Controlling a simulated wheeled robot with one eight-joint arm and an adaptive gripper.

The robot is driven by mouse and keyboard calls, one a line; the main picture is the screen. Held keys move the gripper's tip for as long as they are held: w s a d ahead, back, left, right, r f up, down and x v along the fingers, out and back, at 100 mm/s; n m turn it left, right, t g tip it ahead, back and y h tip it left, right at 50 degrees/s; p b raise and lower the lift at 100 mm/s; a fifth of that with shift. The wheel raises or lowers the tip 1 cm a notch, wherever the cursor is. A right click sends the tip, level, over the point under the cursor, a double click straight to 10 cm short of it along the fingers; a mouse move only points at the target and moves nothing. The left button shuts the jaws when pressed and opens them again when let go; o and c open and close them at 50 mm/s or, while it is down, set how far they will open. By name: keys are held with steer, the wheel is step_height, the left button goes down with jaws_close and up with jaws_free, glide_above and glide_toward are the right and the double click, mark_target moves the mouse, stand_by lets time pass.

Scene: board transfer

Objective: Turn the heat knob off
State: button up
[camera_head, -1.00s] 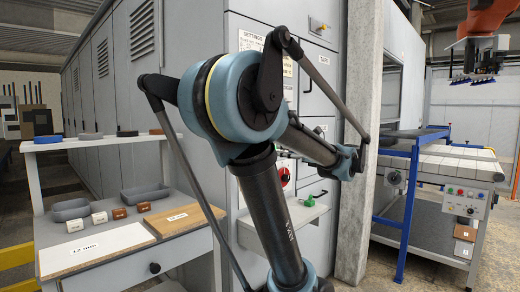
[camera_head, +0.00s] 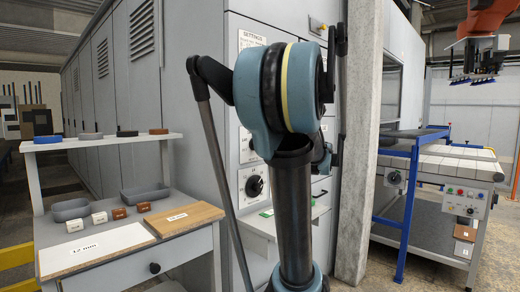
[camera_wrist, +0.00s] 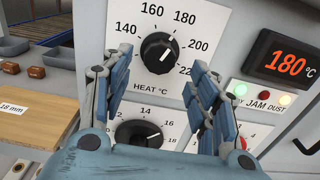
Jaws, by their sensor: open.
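The heat knob (camera_wrist: 159,53) is a round black dial in the upper middle of the wrist view, on a white plate marked from 140 to 220 °C. Its white pointer line slants up and right, toward the 180 mark. My gripper (camera_wrist: 157,88) is open and empty, with one blue finger left of and below the knob and the other to its right. No contact with the knob shows.
A second black dial (camera_wrist: 145,137) sits below, partly behind my gripper. A display (camera_wrist: 288,60) reads 180 °C, with small lamps (camera_wrist: 263,96) under it. A bench (camera_head: 120,262) with trays and blocks stands left; a concrete pillar (camera_head: 358,150) stands right.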

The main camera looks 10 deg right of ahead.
steer(key=shift+x, duration=2.2)
steer(key=shift+c, duration=0.5)
steer(key=c, duration=1)
